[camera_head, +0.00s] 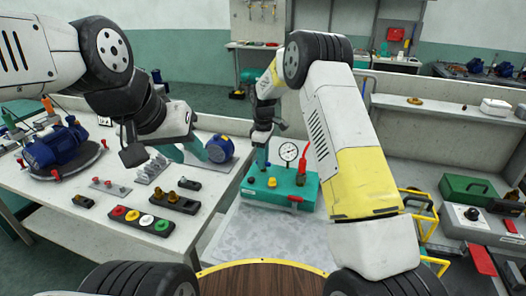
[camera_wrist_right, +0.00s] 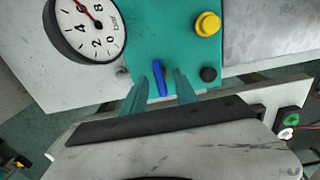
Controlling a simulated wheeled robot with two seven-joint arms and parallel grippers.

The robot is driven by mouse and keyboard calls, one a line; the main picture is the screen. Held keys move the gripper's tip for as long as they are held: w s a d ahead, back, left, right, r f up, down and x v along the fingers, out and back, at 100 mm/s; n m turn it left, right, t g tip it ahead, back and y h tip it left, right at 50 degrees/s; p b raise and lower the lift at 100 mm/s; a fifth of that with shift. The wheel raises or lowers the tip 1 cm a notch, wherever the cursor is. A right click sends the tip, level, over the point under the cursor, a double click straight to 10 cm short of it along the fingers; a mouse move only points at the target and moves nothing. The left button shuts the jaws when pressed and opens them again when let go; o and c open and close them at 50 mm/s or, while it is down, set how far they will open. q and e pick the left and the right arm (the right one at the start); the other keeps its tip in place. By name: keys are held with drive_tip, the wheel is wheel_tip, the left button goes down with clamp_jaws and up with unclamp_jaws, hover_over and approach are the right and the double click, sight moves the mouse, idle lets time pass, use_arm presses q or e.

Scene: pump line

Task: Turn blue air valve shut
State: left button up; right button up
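The blue air valve (camera_wrist_right: 159,78) is a small blue lever on the teal test box, upright in the right wrist view. The fingers of my right gripper (camera_wrist_right: 160,84) stand on either side of it, with a visible gap to each finger, so the gripper is open around the lever.
The box carries a gauge (camera_wrist_right: 90,26), a yellow button (camera_wrist_right: 207,24), a black knob (camera_wrist_right: 208,74) and a red lever (camera_head: 305,160). The left bench holds a blue pump (camera_head: 55,147) and a button strip (camera_head: 154,220). A green case (camera_head: 470,189) stands at right.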

clamp_jaws()
drive_tip(key=shift+m, duration=0.3)
drive_tip(key=m, duration=0.3)
drive_tip(key=shift+m, duration=0.3)
drive_tip(key=m, duration=0.4)
drive_tip(key=shift+m, duration=0.3)
drive_tip(key=m, duration=0.4)
drive_tip(key=shift+r, duration=0.1)
drive_tip(key=m, duration=0.5)
